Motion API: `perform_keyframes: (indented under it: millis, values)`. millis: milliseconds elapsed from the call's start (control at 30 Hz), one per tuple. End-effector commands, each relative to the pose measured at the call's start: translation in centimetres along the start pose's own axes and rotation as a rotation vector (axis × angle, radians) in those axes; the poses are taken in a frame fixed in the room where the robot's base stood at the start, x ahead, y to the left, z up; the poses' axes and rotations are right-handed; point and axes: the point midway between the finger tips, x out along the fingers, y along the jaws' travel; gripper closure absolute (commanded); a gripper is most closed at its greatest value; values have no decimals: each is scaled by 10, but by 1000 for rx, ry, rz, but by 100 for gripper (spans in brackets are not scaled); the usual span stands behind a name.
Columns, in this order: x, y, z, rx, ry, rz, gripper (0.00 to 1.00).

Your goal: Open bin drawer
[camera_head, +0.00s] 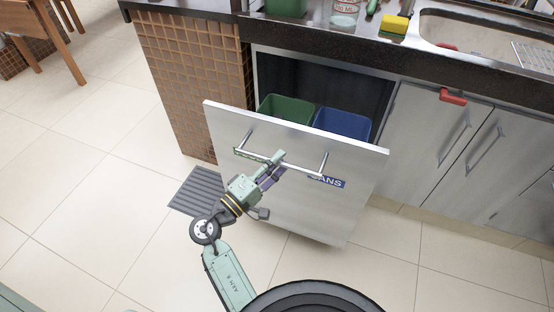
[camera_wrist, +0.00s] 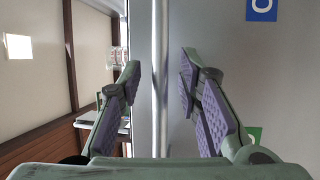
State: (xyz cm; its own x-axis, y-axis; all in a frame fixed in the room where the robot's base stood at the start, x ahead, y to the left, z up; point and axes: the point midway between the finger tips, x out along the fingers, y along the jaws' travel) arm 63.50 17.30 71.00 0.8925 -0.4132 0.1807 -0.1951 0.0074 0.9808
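A green bin (camera_head: 285,110) and a blue bin (camera_head: 342,124) show behind the front. My gripper (camera_head: 274,166) is at the handle. In the wrist view, the handle (camera_wrist: 160,40) passes between the two spread fingers of my gripper (camera_wrist: 161,78), with visible gaps on both sides. My gripper is open and holds nothing.
Closed cabinet doors (camera_head: 436,135) stand right of the drawer, with a red item (camera_head: 452,97) at their top edge. A dark countertop (camera_head: 330,48) runs above. A grey floor grate (camera_head: 196,192) lies left. Tiled floor (camera_head: 90,190) is clear at left.

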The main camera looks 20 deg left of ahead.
Motion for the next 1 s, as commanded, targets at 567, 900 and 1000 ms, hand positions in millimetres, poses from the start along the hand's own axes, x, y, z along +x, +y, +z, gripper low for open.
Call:
perform_keyframes:
  millis: [567,900,1000]
  values:
    - [2,0,0,1,0,0,88]
    - [2,0,0,0,0,0,100]
    - [2,0,0,0,0,0,100]
